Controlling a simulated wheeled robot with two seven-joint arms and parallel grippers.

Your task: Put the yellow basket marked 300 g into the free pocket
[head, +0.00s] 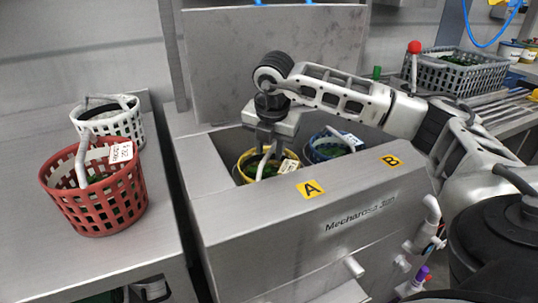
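The yellow basket (247,176), with greens inside and a white tag (288,166), is in the washer's opening behind the A label. Its rim shows; its lower part is hidden by the front wall. The number on its tag is too small to read. My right gripper (265,147) points down over this basket, with its fingers at the pale handle. I cannot tell whether they are closed on it. A blue basket (312,151) with greens sits to the right, behind the B label. My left gripper is not seen.
The steel washer (240,215) has a raised lid (285,60) behind the opening. On the left table (60,260) stand a red basket (125,205) with a tag and a white basket (128,123) behind it. A grey crate (455,75) is at the back right.

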